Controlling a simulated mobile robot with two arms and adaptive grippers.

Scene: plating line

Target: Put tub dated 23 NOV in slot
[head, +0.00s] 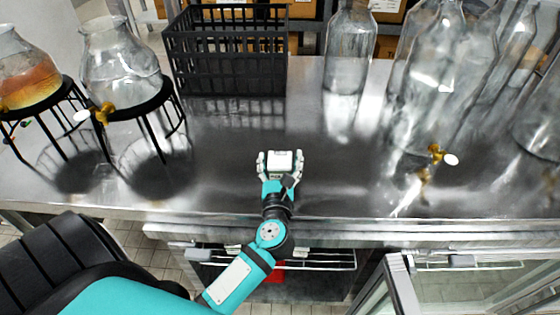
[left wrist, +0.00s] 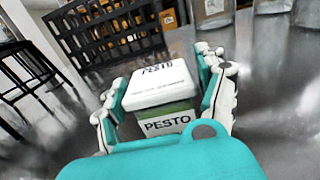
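A small tub with a white lid (head: 280,158) sits between the fingers of my left gripper (head: 280,167) above the steel counter's front part. In the left wrist view the tub (left wrist: 160,85) reads PESTO on its lid and on its green-and-white side. The fingers of my left gripper (left wrist: 162,97) lie close along both sides of it, and it looks held. No date is readable on it. I cannot tell whether its base touches the counter. No slot can be made out. My right gripper is not in view.
A black crate (head: 226,50) stands at the back. Glass dispensers on black stands (head: 118,65) are at left; a clear bottle (head: 350,45) and large glass jars (head: 440,80) are at right. Below the counter (head: 215,145) are a wire rack (head: 320,262) and an open glass door (head: 400,285).

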